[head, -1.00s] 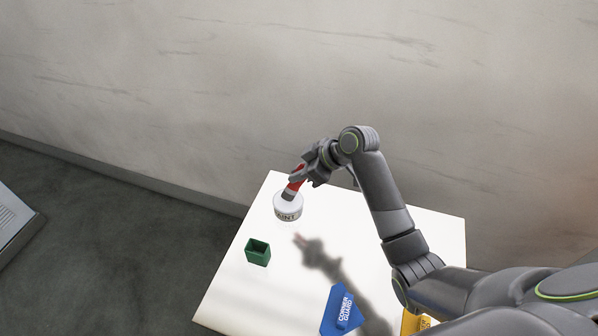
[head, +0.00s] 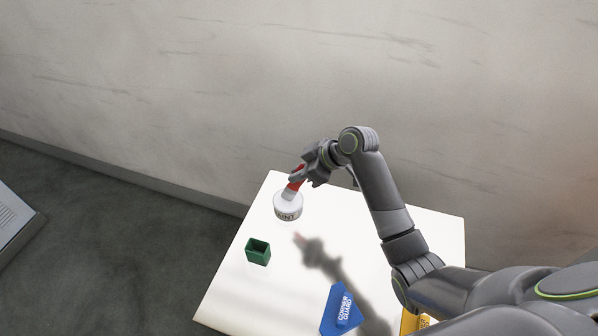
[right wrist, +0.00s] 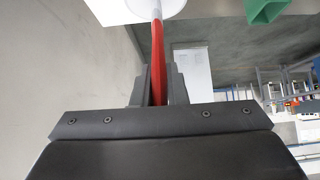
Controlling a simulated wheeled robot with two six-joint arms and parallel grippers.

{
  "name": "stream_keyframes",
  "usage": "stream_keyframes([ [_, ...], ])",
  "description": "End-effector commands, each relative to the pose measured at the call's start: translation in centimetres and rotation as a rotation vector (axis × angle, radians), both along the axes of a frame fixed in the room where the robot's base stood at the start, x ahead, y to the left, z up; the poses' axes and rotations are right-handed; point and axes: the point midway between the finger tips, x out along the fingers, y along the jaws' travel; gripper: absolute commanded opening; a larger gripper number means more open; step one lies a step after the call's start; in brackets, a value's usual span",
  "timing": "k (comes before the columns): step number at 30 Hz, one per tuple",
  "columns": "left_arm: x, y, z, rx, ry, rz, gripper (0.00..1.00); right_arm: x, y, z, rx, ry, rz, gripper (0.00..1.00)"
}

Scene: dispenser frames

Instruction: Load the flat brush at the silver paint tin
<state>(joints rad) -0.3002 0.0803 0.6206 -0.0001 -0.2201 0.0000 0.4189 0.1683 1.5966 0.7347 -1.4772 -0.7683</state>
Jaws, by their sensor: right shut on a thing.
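The flat brush (head: 296,183) has a red handle and is held by my right gripper (head: 305,173). The brush's red handle (right wrist: 158,60) also shows between the two dark fingers (right wrist: 158,86) in the right wrist view. The silver paint tin (head: 287,212), with dark lettering on its side, stands near the far left corner of the white table. The brush points down at the tin's top, and its lower end meets the tin in the picture. I cannot tell how deep the bristles sit. My left gripper is not in view.
A yellow item (head: 411,322) is partly behind my right arm. A grey wall rises behind the table.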

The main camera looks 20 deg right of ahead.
Motion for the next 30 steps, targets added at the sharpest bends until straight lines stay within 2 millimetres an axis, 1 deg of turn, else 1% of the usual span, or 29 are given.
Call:
stream_keyframes([
  [7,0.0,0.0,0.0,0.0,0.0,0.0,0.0,-0.1,0.0,-0.2,0.0,0.005,0.0,0.0],
  [11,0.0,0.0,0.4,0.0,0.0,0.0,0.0,-0.1,0.0,0.3,-0.001,0.006,0.0,0.0],
  [30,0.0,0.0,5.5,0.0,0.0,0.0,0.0,0.0,0.0,5.6,0.0,0.002,0.0,0.0],
])
